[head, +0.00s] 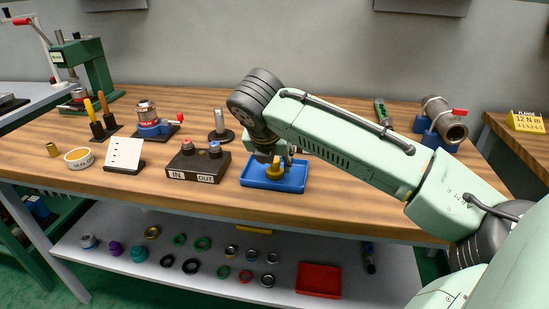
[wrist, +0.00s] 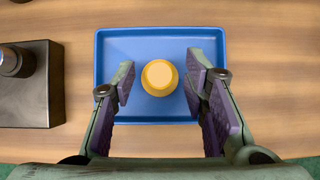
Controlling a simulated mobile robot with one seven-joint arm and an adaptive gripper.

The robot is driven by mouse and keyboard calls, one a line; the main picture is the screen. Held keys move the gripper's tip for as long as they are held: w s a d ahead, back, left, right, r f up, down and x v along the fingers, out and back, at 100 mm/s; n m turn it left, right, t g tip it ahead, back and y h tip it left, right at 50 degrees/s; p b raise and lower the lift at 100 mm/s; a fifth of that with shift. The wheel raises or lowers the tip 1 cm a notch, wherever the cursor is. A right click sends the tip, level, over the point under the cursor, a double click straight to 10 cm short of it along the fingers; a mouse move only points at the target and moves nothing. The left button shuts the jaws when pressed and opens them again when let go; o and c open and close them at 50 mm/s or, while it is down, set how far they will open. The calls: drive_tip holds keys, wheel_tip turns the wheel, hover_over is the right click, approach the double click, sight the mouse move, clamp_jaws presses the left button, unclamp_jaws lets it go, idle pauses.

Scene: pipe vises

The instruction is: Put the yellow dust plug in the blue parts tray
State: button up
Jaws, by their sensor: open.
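The blue parts tray (head: 292,183) lies on the wooden bench, below the end of my arm. The yellow dust plug (head: 275,171) stands inside the tray, near its middle. In the wrist view the plug (wrist: 159,77) shows from above, within the walls of the tray (wrist: 160,30). My gripper (wrist: 159,83) is open, with one finger on each side of the plug and a visible gap to it on both sides. In the head view my gripper (head: 273,157) is right over the tray and partly hides the plug's top.
A black IN/OUT block (head: 196,166) stands just left of the tray. A white card stand (head: 124,153), a labelled tub (head: 79,158) and a blue-based valve (head: 153,122) are farther left. A pipe vise (head: 442,122) is at right. Bench in front of the tray is clear.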

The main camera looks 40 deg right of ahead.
drive_tip(key=shift+r, duration=0.25)
drive_tip(key=b+v, duration=0.1)
drive_tip(key=v, duration=1.1)
drive_tip(key=shift+a+f, duration=0.1)
drive_tip(key=shift+a, duration=0.05)
